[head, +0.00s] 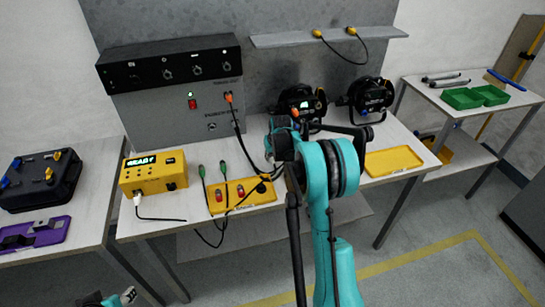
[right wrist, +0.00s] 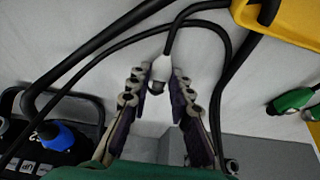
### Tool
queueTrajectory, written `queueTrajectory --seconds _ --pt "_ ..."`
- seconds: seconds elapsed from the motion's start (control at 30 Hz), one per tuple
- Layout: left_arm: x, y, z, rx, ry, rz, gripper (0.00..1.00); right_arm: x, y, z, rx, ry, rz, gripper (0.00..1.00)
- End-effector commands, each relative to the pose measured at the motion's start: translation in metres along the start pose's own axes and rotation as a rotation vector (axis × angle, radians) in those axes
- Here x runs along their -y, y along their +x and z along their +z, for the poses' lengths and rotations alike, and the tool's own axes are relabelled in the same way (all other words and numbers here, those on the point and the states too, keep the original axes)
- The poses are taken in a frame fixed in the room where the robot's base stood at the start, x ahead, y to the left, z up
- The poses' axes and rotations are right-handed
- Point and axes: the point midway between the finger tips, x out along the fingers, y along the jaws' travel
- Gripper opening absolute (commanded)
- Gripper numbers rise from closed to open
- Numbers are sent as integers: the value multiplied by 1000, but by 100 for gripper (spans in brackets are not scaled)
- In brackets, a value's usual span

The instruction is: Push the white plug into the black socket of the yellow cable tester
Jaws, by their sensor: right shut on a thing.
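The yellow cable tester (head: 152,173) stands on the middle table at the left, its display lit green. A black round socket (head: 171,186) is on its front right. A white plug (head: 137,198) with a black cable sits at its front left; I cannot tell how deep it is seated. My right gripper (head: 277,160) is over the table, right of the tester and apart from it. In the right wrist view its fingers (right wrist: 160,88) are shut on a white plug (right wrist: 161,68) with a black cable. My left gripper (head: 127,296) barely shows at the bottom left edge.
Black par cans (head: 370,95) stand behind the arm. A grey box (head: 180,110) stands behind the tester. Another yellow tray (head: 393,161) lies at the right.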

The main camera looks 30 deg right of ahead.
Motion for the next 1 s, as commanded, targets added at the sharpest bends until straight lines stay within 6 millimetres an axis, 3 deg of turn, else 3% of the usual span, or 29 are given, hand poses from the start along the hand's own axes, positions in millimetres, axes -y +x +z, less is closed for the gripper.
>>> queueTrajectory --seconds 0.23,0.7,1.0 --pt "0 -5 -3 0 0 0 40 0 -7 -3 0 0 0 0" --pt "0 -26 -18 0 0 0 40 0 -44 -19 0 0 0 0" --pt "0 -26 -19 0 0 0 40 0 -46 -20 0 0 0 0"
